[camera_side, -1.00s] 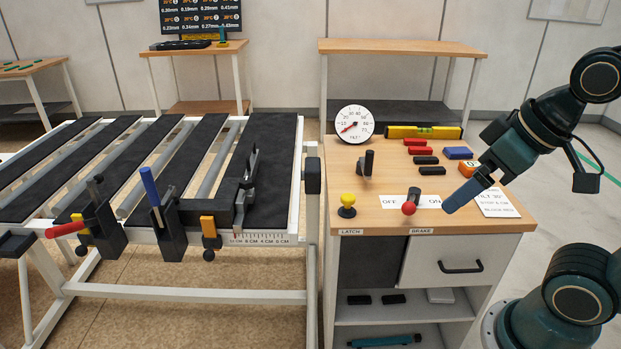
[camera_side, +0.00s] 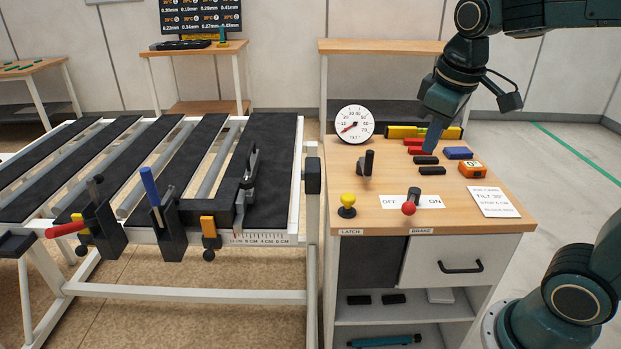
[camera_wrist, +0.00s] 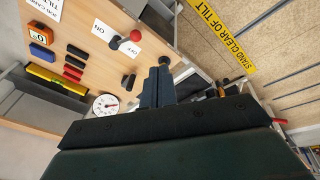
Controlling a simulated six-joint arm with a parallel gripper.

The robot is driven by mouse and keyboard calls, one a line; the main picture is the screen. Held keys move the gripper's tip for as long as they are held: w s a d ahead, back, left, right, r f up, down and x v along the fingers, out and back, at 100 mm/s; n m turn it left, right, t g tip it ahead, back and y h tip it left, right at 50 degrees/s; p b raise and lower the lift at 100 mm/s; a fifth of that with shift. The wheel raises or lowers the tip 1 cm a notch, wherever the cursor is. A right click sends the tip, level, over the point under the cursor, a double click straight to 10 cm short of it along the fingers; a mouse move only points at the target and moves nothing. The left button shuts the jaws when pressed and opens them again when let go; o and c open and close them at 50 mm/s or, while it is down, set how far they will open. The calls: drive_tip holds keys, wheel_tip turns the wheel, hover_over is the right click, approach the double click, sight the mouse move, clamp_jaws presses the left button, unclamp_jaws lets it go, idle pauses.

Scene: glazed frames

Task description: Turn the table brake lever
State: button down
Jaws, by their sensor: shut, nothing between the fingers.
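The brake lever is a short dark lever with a red knob (camera_side: 408,208) near the cabinet's front edge, above the BRAKE label (camera_side: 421,231). It points towards the front, between the words OFF and ON on a white plate (camera_side: 434,202). The red knob also shows in the wrist view (camera_wrist: 136,36), beyond my fingertips and up to the left. My gripper (camera_side: 431,149) points down over the back of the cabinet top, behind the lever and apart from it. Its fingers are together and empty, as the wrist view shows (camera_wrist: 158,72).
A yellow LATCH knob (camera_side: 348,200) and an upright black handle (camera_side: 367,164) stand left of the lever. A dial gauge (camera_side: 354,124), a spirit level (camera_side: 402,132), red and black blocks and an orange tape measure (camera_side: 472,169) lie behind. The slatted table (camera_side: 272,190) stands left.

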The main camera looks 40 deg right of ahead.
sight(411, 206)
drive_tip(key=w+d+f+n+g, duration=0.1)
drive_tip(key=w+d+f+g, duration=0.1)
drive_tip(key=w+f, duration=0.3)
drive_tip(key=w+d+f+n+g, duration=0.1)
drive_tip(key=w+d+f+g, duration=0.2)
drive_tip(key=w+f, duration=0.3)
drive_tip(key=w+d, duration=0.1)
drive_tip(key=w, duration=0.4)
drive_tip(key=shift+d+n+g, duration=0.3)
drive_tip(key=shift+f, duration=0.2)
drive_tip(key=x, duration=0.6)
drive_tip(key=s+x, duration=0.1)
drive_tip(key=x, duration=0.3)
drive_tip(key=shift+d, duration=0.15)
drive_tip(key=shift+s+d+f, duration=0.1)
drive_tip(key=shift+s+d, duration=0.1)
drive_tip(key=shift+s, duration=0.4)
drive_tip(key=shift+s+d+f, duration=0.1)
drive_tip(key=shift+s+d, duration=0.15)
drive_tip(key=shift+s, duration=0.4)
